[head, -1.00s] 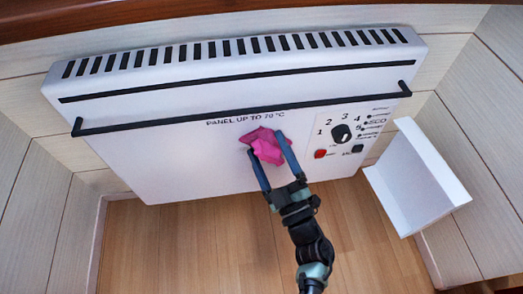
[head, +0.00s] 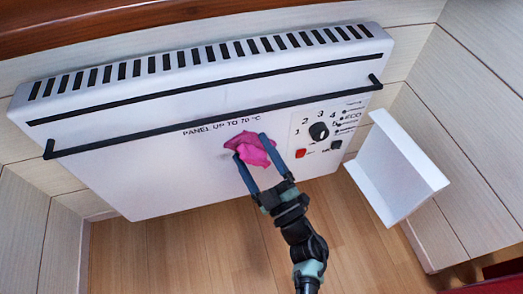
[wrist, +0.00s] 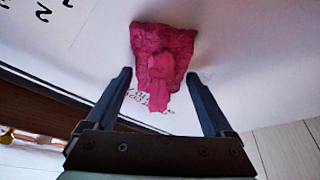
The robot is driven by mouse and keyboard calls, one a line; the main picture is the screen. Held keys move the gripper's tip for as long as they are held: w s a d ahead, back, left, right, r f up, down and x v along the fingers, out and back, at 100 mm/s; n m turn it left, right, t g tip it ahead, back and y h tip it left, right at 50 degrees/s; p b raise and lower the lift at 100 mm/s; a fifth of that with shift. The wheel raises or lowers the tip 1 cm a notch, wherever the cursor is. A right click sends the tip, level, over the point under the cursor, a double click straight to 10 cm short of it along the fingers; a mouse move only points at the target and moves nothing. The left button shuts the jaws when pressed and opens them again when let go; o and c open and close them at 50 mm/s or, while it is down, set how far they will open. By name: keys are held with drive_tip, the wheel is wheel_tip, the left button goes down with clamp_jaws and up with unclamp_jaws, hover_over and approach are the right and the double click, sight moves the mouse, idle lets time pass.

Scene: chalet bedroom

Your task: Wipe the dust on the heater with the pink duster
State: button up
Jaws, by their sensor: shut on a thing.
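The white heater (head: 150,165) is fixed to the wall, with a slotted top, a black rail and printed text on its front. My gripper (head: 250,147) is shut on the pink duster (head: 257,152), at the heater's front panel just below the text. In the wrist view the crumpled duster (wrist: 165,50) lies between and beyond the two fingers and covers part of the text. It appears to touch the panel, but I cannot be sure. A faint grey patch (head: 229,155) shows left of the duster; I cannot tell whether it is dust or shadow.
The black rail (head: 215,117) runs across the heater above my gripper. A control dial (head: 319,131) and a red switch (head: 300,153) are right of the duster. A white box-like piece (head: 395,175) stands out at the right. The wooden floor (head: 180,250) below is clear.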

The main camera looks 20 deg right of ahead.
sight(221, 145)
drive_tip(key=shift+y, duration=0.4)
drive_tip(key=shift+w+a+r, duration=0.1)
drive_tip(key=shift+a+r, duration=0.05)
drive_tip(key=shift+a, duration=4.15)
drive_tip(key=shift+s, duration=0.2)
drive_tip(key=s+p, duration=0.1)
drive_tip(key=s, duration=0.5)
drive_tip(key=shift+p, duration=0.4)
drive_tip(key=shift+s+p, duration=0.35)
drive_tip(key=shift+s, duration=1.15)
